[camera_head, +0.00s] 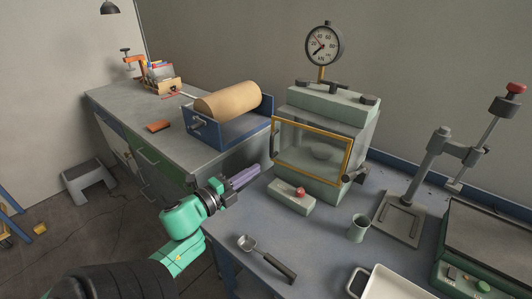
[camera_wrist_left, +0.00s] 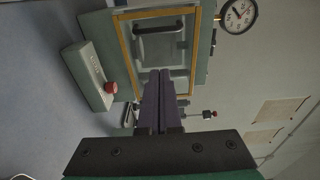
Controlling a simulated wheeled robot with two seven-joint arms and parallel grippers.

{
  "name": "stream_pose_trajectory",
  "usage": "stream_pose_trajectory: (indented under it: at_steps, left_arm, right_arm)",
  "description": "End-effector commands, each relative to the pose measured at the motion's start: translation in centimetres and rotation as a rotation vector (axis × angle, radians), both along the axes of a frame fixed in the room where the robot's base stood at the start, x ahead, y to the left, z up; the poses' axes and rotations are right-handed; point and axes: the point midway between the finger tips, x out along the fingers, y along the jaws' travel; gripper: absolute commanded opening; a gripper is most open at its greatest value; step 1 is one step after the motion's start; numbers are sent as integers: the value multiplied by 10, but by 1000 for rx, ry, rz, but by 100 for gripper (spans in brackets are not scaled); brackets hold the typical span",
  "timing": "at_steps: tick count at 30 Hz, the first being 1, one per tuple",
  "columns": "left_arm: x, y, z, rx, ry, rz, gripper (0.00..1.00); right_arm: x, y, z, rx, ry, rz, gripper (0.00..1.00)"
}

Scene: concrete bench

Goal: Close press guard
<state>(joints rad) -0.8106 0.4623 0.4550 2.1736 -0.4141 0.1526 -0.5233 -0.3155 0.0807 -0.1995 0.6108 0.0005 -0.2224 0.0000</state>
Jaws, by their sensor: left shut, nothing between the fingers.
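The press (camera_head: 335,108) is a pale green machine on the bench, with a round dial gauge (camera_head: 324,44) above it. Its guard (camera_head: 313,127) is a clear panel in a yellow frame across the press front; I cannot tell whether it is fully shut. In the left wrist view the guard's yellow frame (camera_wrist_left: 126,58) is ahead, with a dark bar handle (camera_wrist_left: 160,28) near its far end. My left gripper (camera_head: 257,170) has its purple fingers together and empty, left of the press and apart from the guard. The fingers (camera_wrist_left: 163,74) cover part of the frame in the wrist view.
A control box with a red button (camera_head: 299,192) stands before the press. A green cup (camera_head: 358,229), a metal scoop (camera_head: 268,259) and a white tray (camera_head: 395,284) lie nearer. A blue tray with a tan roll (camera_head: 228,100) is left; a lever stand (camera_head: 412,205) is right.

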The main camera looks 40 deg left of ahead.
Motion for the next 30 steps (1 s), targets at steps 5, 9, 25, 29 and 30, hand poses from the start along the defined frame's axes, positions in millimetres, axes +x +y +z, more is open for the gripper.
stream_pose_trajectory:
  at_steps: [5, 9, 25, 29, 30]
  left_arm:
    - [40, -2, 3, 2, -4, -1, 0]
    - [64, 9, 3, 3, 0, 1, 0]
    - [81, 24, 0, 0, 0, -3, 0]
    - [91, 29, 0, 6, 1, -47, 0]
    - [94, 33, 1, 6, 2, -61, 0]
  right_arm:
    - [5, 1, 7, 1, -8, 0, 50]
    - [21, 2, 13, 3, -35, 1, 50]
    - [17, 2, 14, 4, -28, 1, 50]
    - [16, 2, 12, 4, -27, 1, 50]
    - [16, 2, 13, 4, -27, 1, 50]
